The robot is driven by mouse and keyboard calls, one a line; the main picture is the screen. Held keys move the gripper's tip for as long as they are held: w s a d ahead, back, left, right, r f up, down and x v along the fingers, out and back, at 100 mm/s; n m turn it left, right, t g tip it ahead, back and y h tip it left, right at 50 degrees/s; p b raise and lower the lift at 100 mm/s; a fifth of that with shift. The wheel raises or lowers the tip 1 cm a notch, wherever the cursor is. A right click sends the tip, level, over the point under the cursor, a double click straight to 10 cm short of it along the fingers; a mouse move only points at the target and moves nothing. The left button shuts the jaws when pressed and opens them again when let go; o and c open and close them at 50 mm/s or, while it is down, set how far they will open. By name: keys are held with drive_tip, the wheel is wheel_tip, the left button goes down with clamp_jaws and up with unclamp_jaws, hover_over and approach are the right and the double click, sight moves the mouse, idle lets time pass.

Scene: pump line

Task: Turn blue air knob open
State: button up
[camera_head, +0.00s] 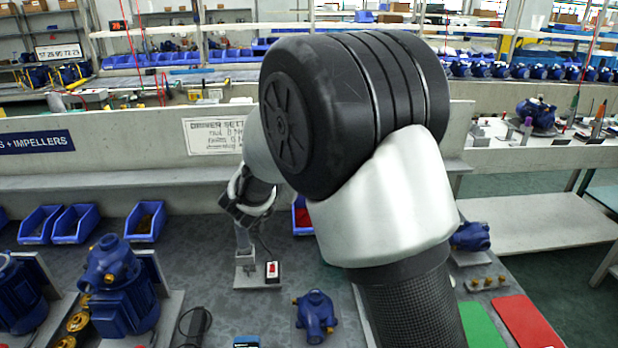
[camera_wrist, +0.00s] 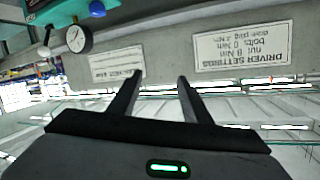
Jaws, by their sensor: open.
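The blue knob (camera_wrist: 97,8) shows at the top edge of the wrist view, upper left, just above a round white-faced gauge (camera_wrist: 79,38) with a dark rim. It is small and cut close by the frame edge, so its turn position cannot be told. I cannot find the knob in the head view, where my arm covers much of the middle. My gripper (camera_wrist: 160,76) is open and empty, its two dark fingers apart. The knob lies beyond and left of the fingertips in the wrist view, not between them. In the head view my wrist is above the bench; the fingertips are not clear.
A pale ball-ended part (camera_wrist: 44,52) is left of the gauge. A driver settings sign (camera_head: 214,135) hangs on the back panel. Below my wrist stands a small post with a red switch (camera_head: 272,270). Blue pumps (camera_head: 118,285) and blue bins (camera_head: 75,223) occupy the bench's left.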

drive_tip(key=s+d+f+m+g+h+b, duration=0.1)
drive_tip(key=s+f+h+b, duration=0.2)
drive_tip(key=f, duration=0.5)
drive_tip(key=s+d+f+m+g+h+b, duration=0.1)
drive_tip(key=s+f+m+h, duration=0.1)
drive_tip(key=f+h, duration=0.5)
drive_tip(key=shift+y, duration=0.7)
drive_tip(key=x, duration=0.8)
drive_tip(key=b+x, duration=0.1)
drive_tip(key=x, duration=0.8)
drive_tip(key=shift+f, duration=0.2)
drive_tip(key=c, duration=1)
drive_tip(key=shift+n, duration=0.3)
drive_tip(key=shift+c, duration=0.2)
